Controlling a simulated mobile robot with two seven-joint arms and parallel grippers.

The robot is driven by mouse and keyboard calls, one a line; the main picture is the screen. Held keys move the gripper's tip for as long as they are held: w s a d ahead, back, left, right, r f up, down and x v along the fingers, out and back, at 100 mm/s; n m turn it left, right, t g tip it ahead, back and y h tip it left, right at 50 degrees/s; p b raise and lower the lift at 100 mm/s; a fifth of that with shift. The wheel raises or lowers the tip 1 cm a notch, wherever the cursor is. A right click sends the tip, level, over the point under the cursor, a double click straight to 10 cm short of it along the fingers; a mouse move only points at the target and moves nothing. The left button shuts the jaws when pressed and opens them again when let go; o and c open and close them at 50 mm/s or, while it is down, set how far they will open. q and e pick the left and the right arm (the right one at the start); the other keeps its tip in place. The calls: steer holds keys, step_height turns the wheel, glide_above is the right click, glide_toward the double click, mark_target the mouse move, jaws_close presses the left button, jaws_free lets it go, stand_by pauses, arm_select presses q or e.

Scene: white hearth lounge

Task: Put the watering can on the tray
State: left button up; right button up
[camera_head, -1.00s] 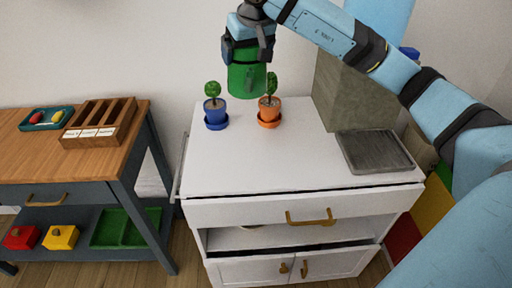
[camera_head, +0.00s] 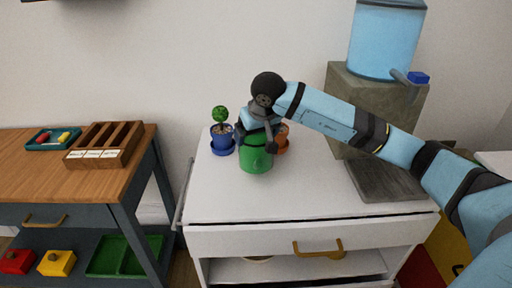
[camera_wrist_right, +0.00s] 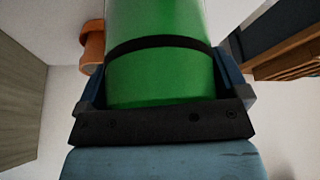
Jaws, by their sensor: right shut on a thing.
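The green watering can (camera_head: 255,160) is held in my right gripper (camera_head: 260,138), between the potted plants and over the white cabinet top (camera_head: 290,195). It looks upright; I cannot tell whether its base touches the top. The right wrist view shows the can's green body (camera_wrist_right: 160,75) filling the space between the fingers. A grey shallow tray (camera_head: 385,182) lies on the cabinet's right side, below the water dispenser and to the right of the gripper. The right forearm partly covers it. My left gripper is out of view.
A blue pot plant (camera_head: 222,140) stands left of the can. An orange pot (camera_head: 283,140) stands right behind it, partly hidden. A blue water dispenser (camera_head: 385,40) sits on a stone block (camera_head: 345,95) behind the tray. The cabinet's front middle is clear.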

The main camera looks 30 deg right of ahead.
mark_target(256, 146)
step_height(256, 146, down, 4)
steer(key=shift+r+b, duration=0.1)
steer(key=shift+b, duration=0.25)
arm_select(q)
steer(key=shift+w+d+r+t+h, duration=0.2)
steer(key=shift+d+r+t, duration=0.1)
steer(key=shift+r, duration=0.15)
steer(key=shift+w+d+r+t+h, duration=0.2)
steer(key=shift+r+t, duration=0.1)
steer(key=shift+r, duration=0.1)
arm_select(e)
steer(key=o, duration=0.9)
